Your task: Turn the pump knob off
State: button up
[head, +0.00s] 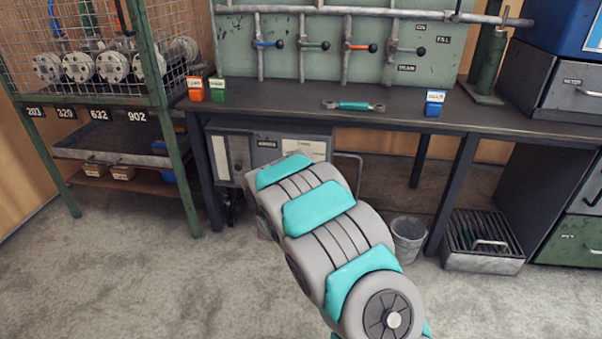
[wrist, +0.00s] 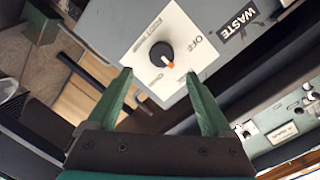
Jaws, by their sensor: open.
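The pump knob (wrist: 161,55) is a round black knob with an orange pointer mark, on a white plate (wrist: 184,26). The mark points to the lower right in the wrist view. The word OFF is printed on the plate to the knob's upper right; the smaller print is unreadable. My gripper (wrist: 158,74) is open, its two green fingers apart with nothing between them. The fingertips lie just below the knob in the picture, one to each side. I cannot tell whether they touch the plate. In the head view my arm hides the gripper and knob.
A grey box (head: 232,155) hangs under the workbench (head: 290,103). A label reading WASTE (wrist: 237,32) is beside the white plate. A wrench (head: 352,105) lies on the bench. A bucket (head: 408,238) and a slatted crate (head: 482,243) stand on the floor at right.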

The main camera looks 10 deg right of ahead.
jog(key=w+d+f+t, duration=0.1)
jog(key=w+d, duration=0.1)
jog(key=w, duration=0.5)
jog(key=shift+w+f+m+h, duration=0.15)
jog(key=shift+w+m+h, duration=0.15)
jog(key=shift+m+h, duration=0.1)
grip_shut()
dwell(0.8)
